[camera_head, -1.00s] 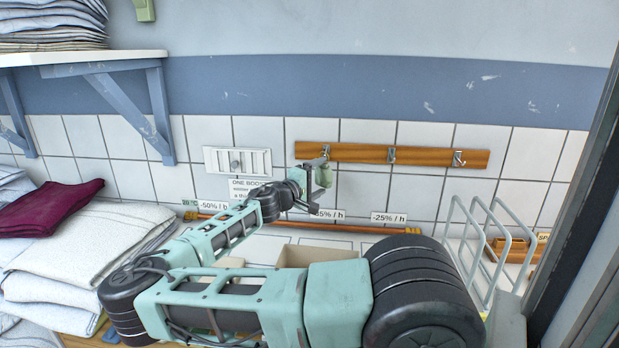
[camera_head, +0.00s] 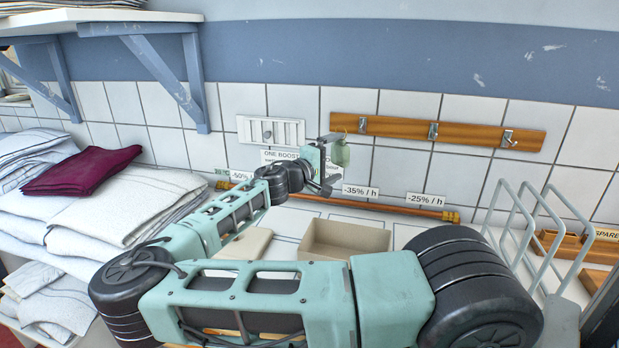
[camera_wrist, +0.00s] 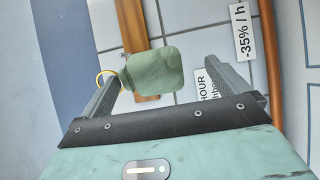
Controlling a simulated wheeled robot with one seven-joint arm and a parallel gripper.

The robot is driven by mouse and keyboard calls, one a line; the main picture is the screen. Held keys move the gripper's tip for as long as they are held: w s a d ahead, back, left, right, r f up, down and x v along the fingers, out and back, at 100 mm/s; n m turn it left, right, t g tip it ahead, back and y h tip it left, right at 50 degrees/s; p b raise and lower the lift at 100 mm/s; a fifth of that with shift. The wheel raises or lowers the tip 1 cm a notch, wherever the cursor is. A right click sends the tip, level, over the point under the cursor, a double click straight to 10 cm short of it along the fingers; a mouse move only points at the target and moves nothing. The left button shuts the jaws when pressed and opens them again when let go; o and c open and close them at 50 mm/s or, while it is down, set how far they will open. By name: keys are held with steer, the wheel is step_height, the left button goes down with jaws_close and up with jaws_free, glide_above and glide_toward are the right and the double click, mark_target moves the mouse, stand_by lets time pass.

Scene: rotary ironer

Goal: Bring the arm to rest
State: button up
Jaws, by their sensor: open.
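My gripper (camera_head: 327,160) is raised in front of the tiled wall, with my arm stretched out and bent behind it. In the wrist view its two fingers (camera_wrist: 165,72) stand wide apart. A rounded green tag (camera_wrist: 155,70) with a yellow ring (camera_wrist: 104,77) shows between the fingertips. In the head view the green tag (camera_head: 341,152) is at the gripper's tip, left of and below the first hook (camera_head: 362,125) of the wooden rail. I cannot tell whether the tag touches a finger or what holds it up.
The wooden hook rail (camera_head: 470,133) is close behind the gripper. Below are an orange rod (camera_head: 390,207), an open beige box (camera_head: 345,240) and a white wire rack (camera_head: 520,225). Folded linen (camera_head: 125,205) with a maroon cloth (camera_head: 82,171) lies left. A bracketed shelf (camera_head: 100,18) juts out upper left.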

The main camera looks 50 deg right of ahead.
steer(key=a+b, duration=0.2)
steer(key=a, duration=0.9)
steer(key=shift+w+g, duration=0.25)
steer(key=shift+g, duration=0.15)
